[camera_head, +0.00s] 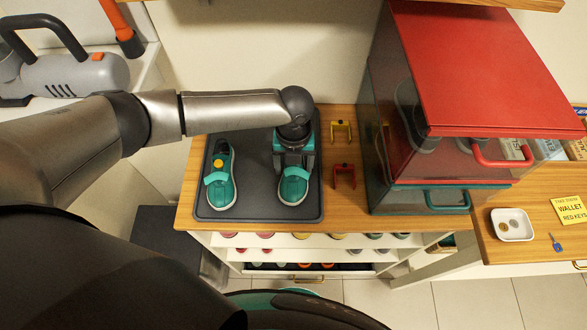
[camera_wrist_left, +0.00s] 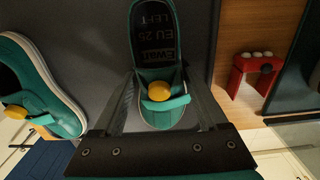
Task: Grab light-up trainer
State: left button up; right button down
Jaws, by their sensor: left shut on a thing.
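Two teal trainers with white soles stand on a dark grey mat (camera_head: 260,208). The left-hand trainer (camera_head: 220,185) has a yellow button on its strap; it also shows at the left edge of the left wrist view (camera_wrist_left: 45,90). My left gripper (camera_head: 294,160) points down over the right-hand trainer (camera_head: 293,190) and is shut on it. In the left wrist view my left gripper's fingers (camera_wrist_left: 162,92) are on either side of this trainer (camera_wrist_left: 164,116). My right gripper is not in view.
A clear-sided case with a red lid (camera_head: 490,70) stands farther right. A white dish (camera_head: 512,225) and a blue key (camera_head: 556,243) are at the far right. Shoe shelves (camera_head: 300,243) are below.

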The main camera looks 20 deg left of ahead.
pick_arm(q)
jog(key=c, duration=0.8)
jog(key=shift+r, duration=0.1)
